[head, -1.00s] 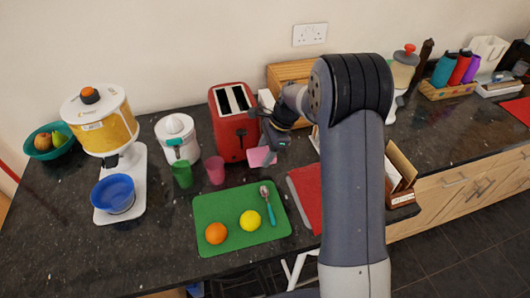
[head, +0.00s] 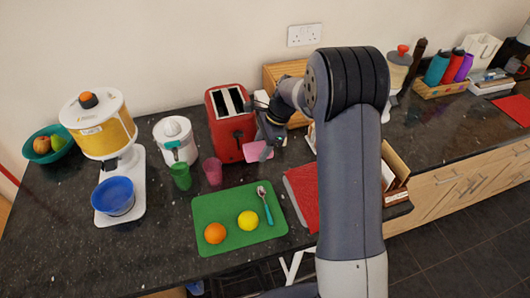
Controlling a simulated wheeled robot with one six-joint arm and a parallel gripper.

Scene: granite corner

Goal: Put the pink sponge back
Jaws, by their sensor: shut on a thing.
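The pink sponge (head: 257,151) is a small flat pink block in front of the red toaster's right side. My gripper (head: 268,144) is shut on it and holds it above the dark counter. Part of the sponge is hidden by the fingers. I cannot tell how high it is above the counter. No empty holder for the sponge can be made out; my arm hides part of the counter behind it.
A red toaster (head: 231,125) stands just left of my gripper, and a wooden box (head: 285,75) behind it. A pink cup (head: 213,171), a green cup (head: 181,176) and a green board (head: 215,207) with fruit are nearby. A red book (head: 301,195) lies to the right.

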